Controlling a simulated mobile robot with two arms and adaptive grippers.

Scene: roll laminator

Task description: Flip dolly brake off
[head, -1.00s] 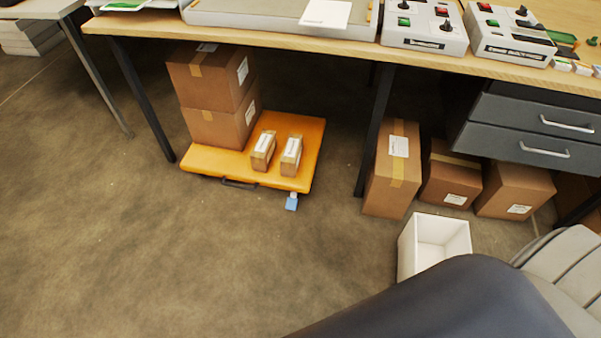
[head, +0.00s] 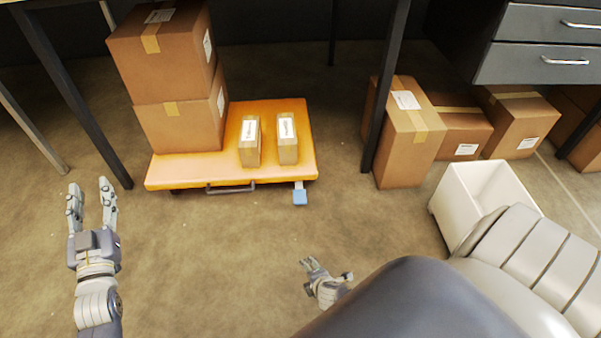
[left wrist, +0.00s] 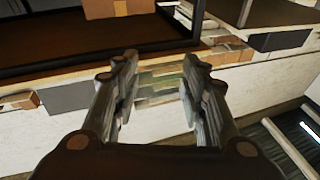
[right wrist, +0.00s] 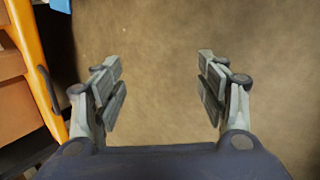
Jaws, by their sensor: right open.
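The orange dolly (head: 275,176) stands on the floor under the table, with two large stacked cartons and two small boxes on it. Its blue brake pedal (head: 299,197) sticks out from the front edge near the right corner. My right gripper (head: 328,272) is open and empty, in front of the pedal and apart from it. The right wrist view shows the dolly's orange edge (right wrist: 34,65) at the left and a blue patch (right wrist: 61,5) at the top, likely the pedal. My left gripper (head: 92,192) is open and empty, left of the dolly's front.
Dark table legs (head: 386,85) stand on both sides of the dolly. A white bin (head: 450,208) and several cartons (head: 410,150) are at the right. A dark handle (head: 231,189) is on the dolly's front. The floor (head: 210,270) before the dolly is clear.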

